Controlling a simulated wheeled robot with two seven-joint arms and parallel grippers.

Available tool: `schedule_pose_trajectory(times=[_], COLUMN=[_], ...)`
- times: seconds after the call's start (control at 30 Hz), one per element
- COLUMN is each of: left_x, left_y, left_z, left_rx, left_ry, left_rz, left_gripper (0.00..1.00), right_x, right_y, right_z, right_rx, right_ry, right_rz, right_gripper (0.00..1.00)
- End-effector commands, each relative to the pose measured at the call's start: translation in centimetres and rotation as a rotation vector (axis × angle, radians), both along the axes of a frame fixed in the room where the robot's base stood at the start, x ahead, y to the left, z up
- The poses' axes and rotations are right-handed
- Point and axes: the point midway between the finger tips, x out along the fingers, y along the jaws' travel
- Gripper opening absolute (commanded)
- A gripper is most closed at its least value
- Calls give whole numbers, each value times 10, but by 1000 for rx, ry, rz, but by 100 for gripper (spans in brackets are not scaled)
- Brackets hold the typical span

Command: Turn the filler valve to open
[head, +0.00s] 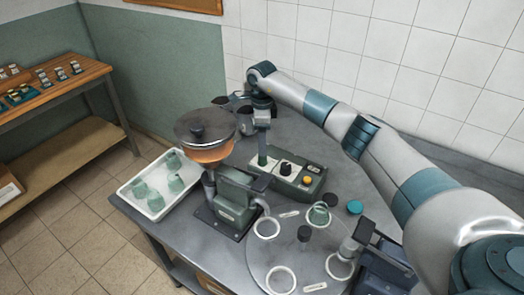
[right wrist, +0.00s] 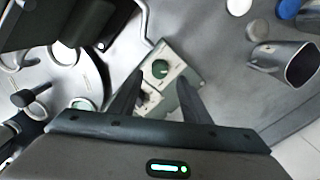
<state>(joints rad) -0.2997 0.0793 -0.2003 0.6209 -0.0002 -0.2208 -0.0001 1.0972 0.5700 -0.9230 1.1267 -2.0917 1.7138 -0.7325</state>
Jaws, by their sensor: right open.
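The filler (head: 207,165) stands on the grey table in the head view, with an orange-filled hopper and a round lid. Beside it is a control box (head: 313,190) with a black knob (head: 285,168) and a yellow button (head: 307,180). In the right wrist view, a round green knob (right wrist: 159,68) sits on a pale plate on a box. I cannot tell for sure which part is the filler valve. My right gripper (right wrist: 160,98) is open and empty, its fingers pointing towards the box on either side of the knob's line.
A white tray (head: 128,192) with several green jars stands left of the filler. A round plate (head: 300,248) with white rings, a jar (head: 319,214) and a teal lid (head: 354,207) are at front right. A metal scoop (right wrist: 282,60) lies right in the wrist view.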

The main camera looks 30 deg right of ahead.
Motion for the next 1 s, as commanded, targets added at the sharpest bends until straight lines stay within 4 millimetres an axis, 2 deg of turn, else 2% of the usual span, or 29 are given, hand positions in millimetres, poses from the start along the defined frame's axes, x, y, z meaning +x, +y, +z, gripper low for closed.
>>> schedule_pose_trajectory(times=[0.1, 0.4, 0.83, 1.0], left_x=[0, 0, 0, 0], left_y=[0, 0, 0, 0], left_z=[13, 25, 26, 26], left_rx=[0, 0, 0, 0], left_ry=[0, -1, 0, 0], left_rz=[0, 0, 0, 0], left_gripper=[62, 62, 62, 62], right_x=[-1, 0, 0, 0], right_y=[1, 0, 0, 0], right_z=[-18, -55, -63, -63], right_rx=[1, 0, 0, -1], right_ry=[4, 1, 0, 0], right_rz=[-2, 0, 0, 0], right_gripper=[43, 43, 43, 3])
